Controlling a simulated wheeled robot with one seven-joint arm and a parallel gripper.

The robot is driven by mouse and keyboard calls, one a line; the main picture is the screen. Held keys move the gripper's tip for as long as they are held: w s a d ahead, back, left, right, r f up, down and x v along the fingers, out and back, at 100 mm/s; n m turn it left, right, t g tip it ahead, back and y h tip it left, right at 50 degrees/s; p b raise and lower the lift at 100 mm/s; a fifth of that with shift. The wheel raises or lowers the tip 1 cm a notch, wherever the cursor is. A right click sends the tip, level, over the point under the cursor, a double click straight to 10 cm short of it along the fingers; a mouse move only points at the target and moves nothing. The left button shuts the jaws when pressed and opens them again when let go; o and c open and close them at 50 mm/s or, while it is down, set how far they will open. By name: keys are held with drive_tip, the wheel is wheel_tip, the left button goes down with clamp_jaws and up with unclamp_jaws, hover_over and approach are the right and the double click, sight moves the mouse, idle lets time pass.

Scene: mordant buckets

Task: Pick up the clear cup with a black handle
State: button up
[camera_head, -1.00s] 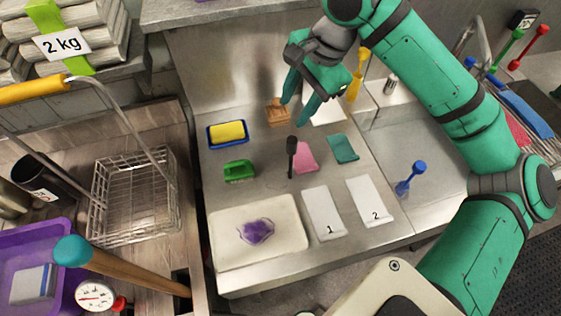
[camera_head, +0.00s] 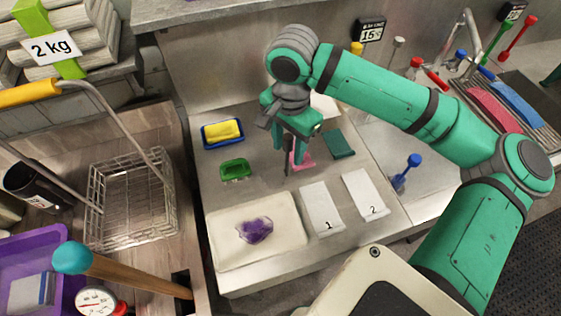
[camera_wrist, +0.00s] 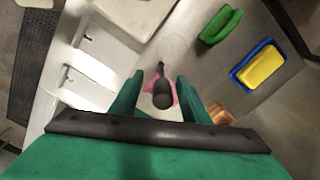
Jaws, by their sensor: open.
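The clear cup's black handle (camera_wrist: 161,93) stands up between my gripper's fingers in the wrist view. In the head view the dark handle (camera_head: 287,166) is partly hidden by my gripper (camera_head: 290,158). My gripper is open, pointing down over the steel counter, with its green fingers (camera_wrist: 160,82) on either side of the handle. A gap shows between each finger and the handle.
A pink cloth (camera_head: 302,160) and teal cloth (camera_head: 338,144) lie close by. A green brush (camera_head: 235,169), yellow sponge in a blue dish (camera_head: 205,144), white board (camera_head: 222,250) and numbered white cards (camera_head: 320,205) surround the spot. A wooden block (camera_wrist: 219,114) shows in the wrist view.

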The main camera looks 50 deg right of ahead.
sight(287, 156)
drive_tip(key=shift+w+f, duration=0.2)
drive_tip(key=shift+f, duration=2.05)
clamp_jaws()
drive_tip(key=shift+r, duration=0.1)
